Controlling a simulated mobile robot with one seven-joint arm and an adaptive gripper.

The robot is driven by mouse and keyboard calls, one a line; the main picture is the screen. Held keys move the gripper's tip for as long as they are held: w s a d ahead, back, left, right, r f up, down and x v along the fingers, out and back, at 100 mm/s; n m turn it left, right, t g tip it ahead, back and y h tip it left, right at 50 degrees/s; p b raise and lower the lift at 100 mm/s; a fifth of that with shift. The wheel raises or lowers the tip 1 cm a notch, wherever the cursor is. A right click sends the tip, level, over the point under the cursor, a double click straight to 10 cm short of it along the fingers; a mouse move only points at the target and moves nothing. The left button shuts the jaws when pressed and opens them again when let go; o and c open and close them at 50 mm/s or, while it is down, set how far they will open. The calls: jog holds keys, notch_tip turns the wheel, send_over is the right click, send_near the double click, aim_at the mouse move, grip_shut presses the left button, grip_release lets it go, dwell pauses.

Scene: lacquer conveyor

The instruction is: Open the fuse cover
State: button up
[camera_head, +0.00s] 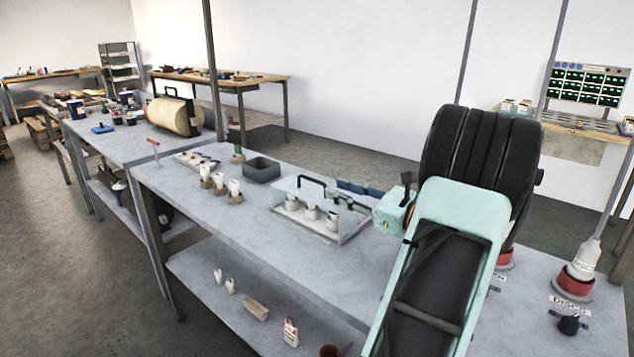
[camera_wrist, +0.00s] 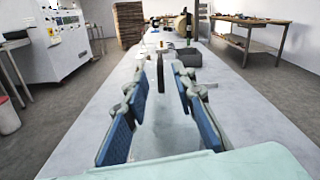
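The fuse cover (camera_head: 345,228) is a clear box with a black arched handle (camera_head: 312,182) on top. It sits closed on the grey table, over a few white fuses (camera_head: 311,211). My gripper (camera_head: 362,188) is just right of and behind the cover in the head view, with its blue finger pads near the handle's height. In the wrist view my gripper (camera_wrist: 163,118) is open, with its fingers wide apart and nothing held between them. I cannot tell any contact.
Several white fuses (camera_head: 220,181) stand on brown holders left of the cover. Red-based bottles (camera_head: 582,264) stand at the right. Bare table lies in front of the cover.

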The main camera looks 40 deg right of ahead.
aim_at(321, 183)
jog(key=w, duration=0.5)
jog(key=w+b, duration=0.1)
jog(key=w, duration=0.2)
jog(key=shift+w+a, duration=0.15)
jog(key=shift+a, duration=0.2)
grip_shut()
